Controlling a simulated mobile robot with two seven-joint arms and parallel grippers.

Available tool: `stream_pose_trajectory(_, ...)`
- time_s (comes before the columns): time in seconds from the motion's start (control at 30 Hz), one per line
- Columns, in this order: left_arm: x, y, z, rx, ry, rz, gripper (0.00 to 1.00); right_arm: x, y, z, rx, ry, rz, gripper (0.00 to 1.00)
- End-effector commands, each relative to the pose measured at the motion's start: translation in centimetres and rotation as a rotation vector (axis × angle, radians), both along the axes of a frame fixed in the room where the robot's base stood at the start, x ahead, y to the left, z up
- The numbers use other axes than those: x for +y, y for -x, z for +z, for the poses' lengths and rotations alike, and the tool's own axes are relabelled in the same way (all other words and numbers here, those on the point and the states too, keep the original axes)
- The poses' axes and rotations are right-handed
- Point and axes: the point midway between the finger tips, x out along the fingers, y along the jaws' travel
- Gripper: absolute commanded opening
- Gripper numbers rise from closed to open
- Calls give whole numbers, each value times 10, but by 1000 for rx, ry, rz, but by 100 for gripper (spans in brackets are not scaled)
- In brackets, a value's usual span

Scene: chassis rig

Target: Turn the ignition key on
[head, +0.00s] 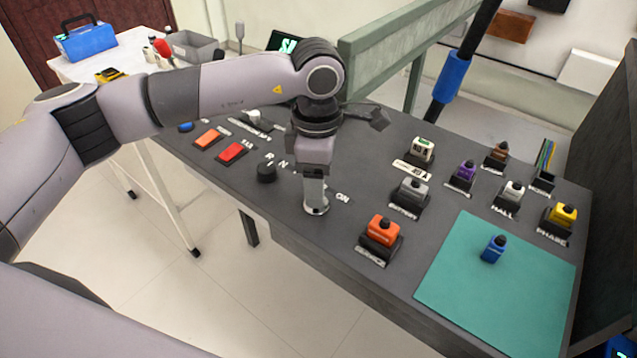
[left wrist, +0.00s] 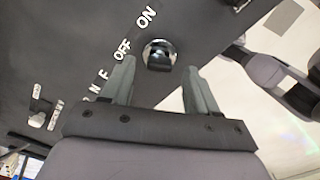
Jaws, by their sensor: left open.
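The ignition switch (left wrist: 158,55) is a round metal ring with a dark key or slot in its middle, beside the OFF and ON labels on the dark panel. In the left wrist view it lies just beyond and between the fingertips of my left gripper (left wrist: 160,75). The jaws are open and nothing is held between them. In the head view my left gripper (head: 315,195) points down at the switch near the panel's front edge and hides most of it. I cannot tell which way the key is turned or whether the fingers touch it. My right gripper is not in view.
A black knob (head: 266,172) stands left of my gripper, with red (head: 232,152) and orange (head: 207,138) rocker switches beyond. An orange block (head: 382,231) and several other labelled blocks sit to the right. A blue block (head: 493,249) stands on a teal mat (head: 450,285).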

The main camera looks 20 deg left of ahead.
Motion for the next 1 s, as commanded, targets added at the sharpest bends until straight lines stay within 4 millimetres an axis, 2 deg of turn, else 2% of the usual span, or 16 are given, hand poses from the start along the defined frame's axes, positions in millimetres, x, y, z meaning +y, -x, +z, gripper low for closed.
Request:
stream_pose_trajectory(0.2, 0, 0, -18, 1, 1, 0, 60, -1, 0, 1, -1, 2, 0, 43)
stream_pose_trajectory(0.47, 0, 0, -19, 0, 1, 0, 60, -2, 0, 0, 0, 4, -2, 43)
stream_pose_trajectory(0.63, 0, 0, -19, 0, 2, 0, 4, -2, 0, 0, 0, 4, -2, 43)
stream_pose_trajectory(1.0, -1, 0, -20, 0, 2, -42, 4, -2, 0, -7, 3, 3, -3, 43)
